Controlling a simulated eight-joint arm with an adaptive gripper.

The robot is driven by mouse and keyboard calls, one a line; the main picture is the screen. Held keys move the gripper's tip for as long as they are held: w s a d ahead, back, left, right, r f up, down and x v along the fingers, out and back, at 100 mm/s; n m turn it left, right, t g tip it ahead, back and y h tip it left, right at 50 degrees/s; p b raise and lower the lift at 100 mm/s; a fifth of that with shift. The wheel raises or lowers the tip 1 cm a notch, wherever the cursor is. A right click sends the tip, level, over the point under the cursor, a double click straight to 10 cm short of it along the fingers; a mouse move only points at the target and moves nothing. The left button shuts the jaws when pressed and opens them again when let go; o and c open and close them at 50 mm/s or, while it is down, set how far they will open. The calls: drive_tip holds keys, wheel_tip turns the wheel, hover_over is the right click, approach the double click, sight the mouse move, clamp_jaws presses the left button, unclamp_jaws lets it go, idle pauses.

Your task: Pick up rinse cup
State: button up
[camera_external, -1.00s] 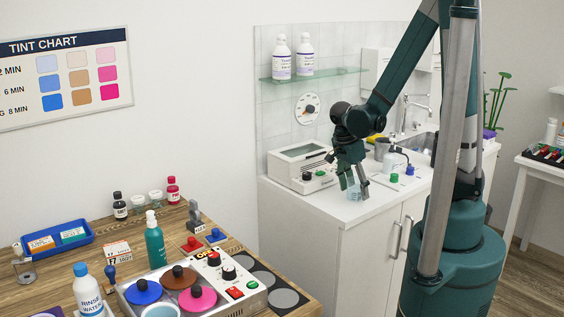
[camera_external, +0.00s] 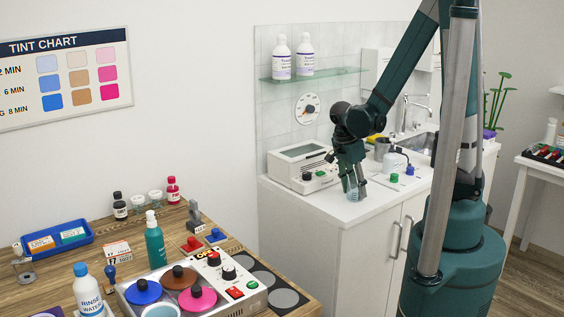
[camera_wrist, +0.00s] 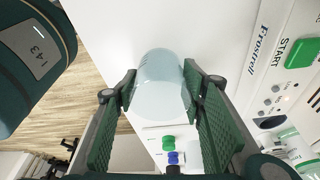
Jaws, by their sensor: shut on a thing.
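The rinse cup (camera_wrist: 160,88) is a clear, pale bluish cup between the two green finger pads in the wrist view. In the external view the cup (camera_external: 352,189) stands out below the fingers, at the front of the white counter. My gripper (camera_external: 354,182) is shut on it, with a pad against each side. The gripper (camera_wrist: 158,100) fills both sides of the wrist view. The fingers hide part of the cup in the external view. I cannot tell whether its base touches the counter.
A white machine (camera_external: 304,167) with a dial and green button stands left of the gripper. The counter's front edge (camera_external: 345,225) is near. A wooden table (camera_external: 130,236) holds bottles and a heater.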

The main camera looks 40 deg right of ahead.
drive_tip(key=shift+r, duration=0.15)
wheel_tip(320, 180, up, 10)
drive_tip(key=p, duration=0.2)
idle(0.6)
